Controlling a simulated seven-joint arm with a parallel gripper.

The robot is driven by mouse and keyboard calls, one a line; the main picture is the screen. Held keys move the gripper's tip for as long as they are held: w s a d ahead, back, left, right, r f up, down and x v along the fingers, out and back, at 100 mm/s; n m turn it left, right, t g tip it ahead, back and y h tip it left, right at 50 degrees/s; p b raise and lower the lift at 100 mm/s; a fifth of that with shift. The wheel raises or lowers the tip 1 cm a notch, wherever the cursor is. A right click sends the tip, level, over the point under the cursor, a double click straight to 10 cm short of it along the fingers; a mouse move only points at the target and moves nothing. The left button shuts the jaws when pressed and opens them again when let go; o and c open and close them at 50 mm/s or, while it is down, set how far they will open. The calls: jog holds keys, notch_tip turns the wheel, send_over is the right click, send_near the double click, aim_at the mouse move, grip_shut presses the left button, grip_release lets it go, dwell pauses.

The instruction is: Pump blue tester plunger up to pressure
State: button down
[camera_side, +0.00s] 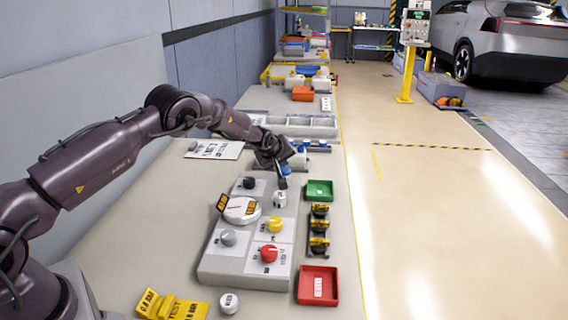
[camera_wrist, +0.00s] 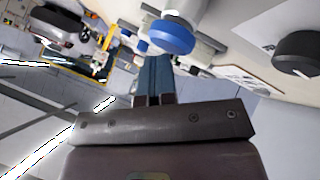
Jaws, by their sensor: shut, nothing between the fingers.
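The blue round cap (camera_wrist: 165,37), with a white body behind it, shows at the top centre of the wrist view. I take it to be the tester plunger. My gripper (camera_wrist: 155,62) is shut and empty, its fingertips just below the cap in that picture; I cannot tell whether they touch. In the side view my gripper (camera_side: 282,184) points down just above a small white cylinder (camera_side: 279,199) at the back right of the grey panel (camera_side: 240,270). The plunger is not clearly distinguishable there, as my gripper covers part of that spot.
The panel carries a gauge (camera_side: 241,209) and black (camera_side: 249,183), yellow (camera_side: 274,224), grey (camera_side: 228,238) and red (camera_side: 269,254) knobs. A green tray (camera_side: 320,190), black-and-yellow parts (camera_side: 319,227) and a red tray (camera_side: 333,286) stand to the right. A yellow sign (camera_side: 185,309) lies in front.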

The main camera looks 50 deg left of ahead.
jog(key=shift+r, duration=1.65)
jog(key=shift+r, duration=0.15)
notch_tip(320, 180, up, 5)
jog(key=shift+f, duration=0.15)
dwell(1.2)
